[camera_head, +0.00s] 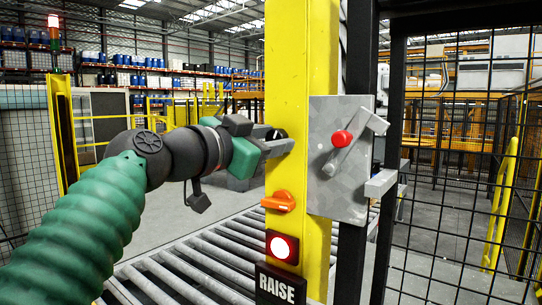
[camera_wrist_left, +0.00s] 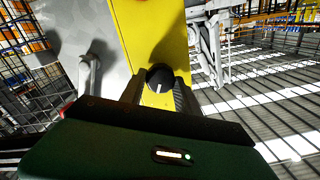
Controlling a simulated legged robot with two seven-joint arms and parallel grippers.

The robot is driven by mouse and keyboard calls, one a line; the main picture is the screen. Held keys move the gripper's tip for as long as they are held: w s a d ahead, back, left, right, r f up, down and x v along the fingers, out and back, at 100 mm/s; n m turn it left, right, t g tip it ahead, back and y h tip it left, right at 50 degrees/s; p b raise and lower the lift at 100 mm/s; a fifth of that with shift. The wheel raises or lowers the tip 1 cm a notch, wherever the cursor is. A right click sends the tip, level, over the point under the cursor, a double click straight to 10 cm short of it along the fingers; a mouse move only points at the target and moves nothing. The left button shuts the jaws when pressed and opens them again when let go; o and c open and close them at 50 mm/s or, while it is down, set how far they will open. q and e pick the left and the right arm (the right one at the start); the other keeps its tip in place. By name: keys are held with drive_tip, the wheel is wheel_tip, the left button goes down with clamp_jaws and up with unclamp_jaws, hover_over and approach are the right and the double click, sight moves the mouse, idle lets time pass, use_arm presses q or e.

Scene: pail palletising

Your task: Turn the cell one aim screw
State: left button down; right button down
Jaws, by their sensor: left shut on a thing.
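A round black knob with a white mark, which I take to be the aim screw (camera_wrist_left: 160,77), sits on the face of the yellow post (camera_wrist_left: 152,28). In the head view its dark edge (camera_head: 280,133) shows behind my fingers on the yellow post (camera_head: 301,60). My left gripper (camera_head: 281,147) reaches in from the left, at the post. In the left wrist view my left gripper (camera_wrist_left: 159,92) has one finger on each side of the knob and is shut on it. The fingers hide part of the knob in the head view. My right gripper is in neither view.
An orange rotary handle (camera_head: 279,201), a lit red button (camera_head: 282,246) and a RAISE sign (camera_head: 281,285) sit lower on the post. A grey box (camera_head: 334,192) with a red-hubbed lever (camera_head: 342,138) stands to the right. A roller conveyor (camera_head: 190,268) runs below; mesh fencing (camera_head: 455,200) is at right.

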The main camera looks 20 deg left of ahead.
use_arm(q)
drive_tip(key=shift+f+m+b, duration=0.15)
drive_tip(key=shift+m+b, duration=0.5)
drive_tip(key=shift+m, duration=0.25)
drive_tip(key=c, duration=1.1)
unclamp_jaws()
drive_tip(key=shift+c, duration=0.2)
drive_tip(key=shift+o, duration=1.2)
drive_tip(key=shift+w, duration=0.2)
drive_tip(key=b+v, duration=0.6)
drive_tip(key=v, duration=1)
drive_tip(key=shift+s+a, duration=0.15)
drive_tip(key=shift+s, duration=0.25)
